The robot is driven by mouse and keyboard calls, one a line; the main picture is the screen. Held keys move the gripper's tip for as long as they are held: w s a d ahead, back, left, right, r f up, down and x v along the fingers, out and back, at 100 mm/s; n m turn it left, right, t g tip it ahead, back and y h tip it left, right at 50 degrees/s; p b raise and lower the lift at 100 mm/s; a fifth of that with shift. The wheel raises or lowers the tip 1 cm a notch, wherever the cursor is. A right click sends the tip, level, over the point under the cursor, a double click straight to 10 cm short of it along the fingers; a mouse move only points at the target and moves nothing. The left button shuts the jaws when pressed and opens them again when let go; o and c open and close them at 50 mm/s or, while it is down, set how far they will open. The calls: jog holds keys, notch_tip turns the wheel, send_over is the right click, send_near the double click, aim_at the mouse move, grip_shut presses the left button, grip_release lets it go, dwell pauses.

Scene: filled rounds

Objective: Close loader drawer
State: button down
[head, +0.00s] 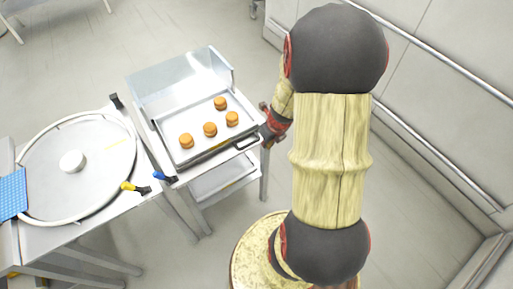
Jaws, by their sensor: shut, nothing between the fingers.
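The loader drawer (222,151) is a pale metal tray with a raised rim, holding several orange-brown filled rounds (210,129). A dark handle (246,143) is on its front right side. A shiny metal panel (180,84) rises behind the tray. How far the drawer is out is hard to tell. My gripper (267,130) is at the right end of the tray, close to the handle. It is small, dark and partly hidden by my arm; it is shut and holds nothing. Whether it touches the drawer cannot be told.
At left, a table holds a large round ringed plate (100,165) with a white knob, and a blue mat (12,194). Yellow (130,187) and blue (163,177) clips sit near the table's edge. A wall with a rail (440,65) runs along the right. Floor between is clear.

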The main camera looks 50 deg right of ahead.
jog(key=w+d+f+b, duration=0.1)
jog(key=w+f+b, duration=0.3)
jog(key=f, duration=0.6)
jog(key=shift+w+d+f+b, duration=0.2)
jog(key=shift+w+b, duration=0.1)
jog(key=shift+w, duration=1.05)
